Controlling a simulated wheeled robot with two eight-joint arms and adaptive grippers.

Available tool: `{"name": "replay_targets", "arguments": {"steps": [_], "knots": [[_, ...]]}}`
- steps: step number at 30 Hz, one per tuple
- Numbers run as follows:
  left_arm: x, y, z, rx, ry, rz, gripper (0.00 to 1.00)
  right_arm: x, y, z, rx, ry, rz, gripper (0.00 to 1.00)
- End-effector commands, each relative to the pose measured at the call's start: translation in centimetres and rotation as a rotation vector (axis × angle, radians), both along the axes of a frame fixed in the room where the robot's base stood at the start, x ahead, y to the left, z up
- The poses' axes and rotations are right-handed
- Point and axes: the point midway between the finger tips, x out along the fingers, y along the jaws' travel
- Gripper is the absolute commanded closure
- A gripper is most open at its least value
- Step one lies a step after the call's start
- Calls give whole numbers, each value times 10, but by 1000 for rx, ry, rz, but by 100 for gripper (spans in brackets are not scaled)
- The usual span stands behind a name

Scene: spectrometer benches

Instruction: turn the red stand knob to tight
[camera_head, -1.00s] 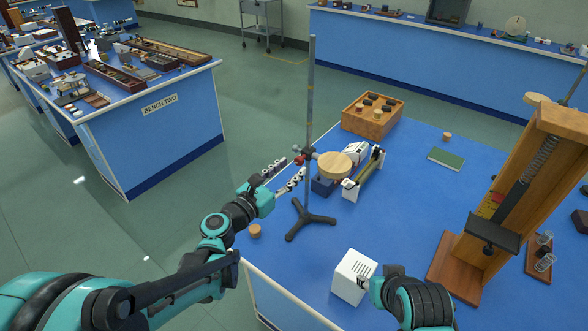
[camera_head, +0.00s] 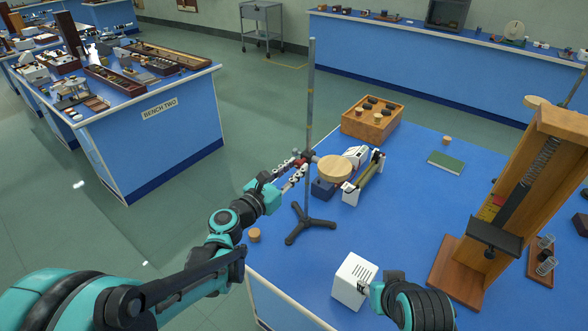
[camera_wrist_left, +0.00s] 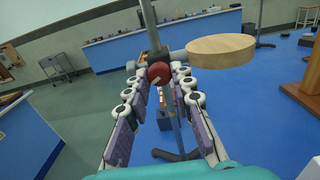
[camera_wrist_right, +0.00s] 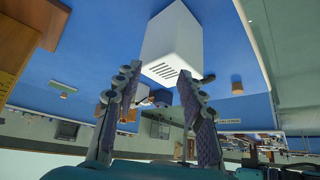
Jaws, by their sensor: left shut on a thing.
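The red stand knob (camera_wrist_left: 159,73) sits on a clamp on the upright stand rod (camera_head: 310,100), which rises from a black three-legged base (camera_head: 310,222). My left gripper (camera_head: 297,168) reaches in from the left at the knob's height. In the left wrist view its two fingers lie on either side of the knob, shut on it, with their tips touching or almost touching its sides. A round wooden disc (camera_wrist_left: 222,50) is on the other side of the rod. My right gripper (camera_wrist_right: 158,78) is open and empty, close to a white box (camera_wrist_right: 175,40).
A wooden tray with weights (camera_head: 372,118) stands behind the stand, and a white-ended instrument (camera_head: 365,175) lies right of it. A tall wooden spring apparatus (camera_head: 540,150) stands at the right. A cork (camera_head: 254,235) lies near the bench's left edge. The middle of the blue bench is mostly clear.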

Motion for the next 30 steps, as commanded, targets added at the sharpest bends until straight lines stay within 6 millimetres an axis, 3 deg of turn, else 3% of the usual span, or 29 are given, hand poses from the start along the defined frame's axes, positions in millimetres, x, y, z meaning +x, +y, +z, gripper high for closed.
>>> {"name": "replay_targets", "arguments": {"steps": [11, 30], "knots": [[0, 0, 0, 163, -118, 0, 100, 0, 0, 1, 0, 0, 0, 60], [1, 1, 0, 651, -473, 0, 100, 0, 0, 2, 0, 0, 0, 60]]}}
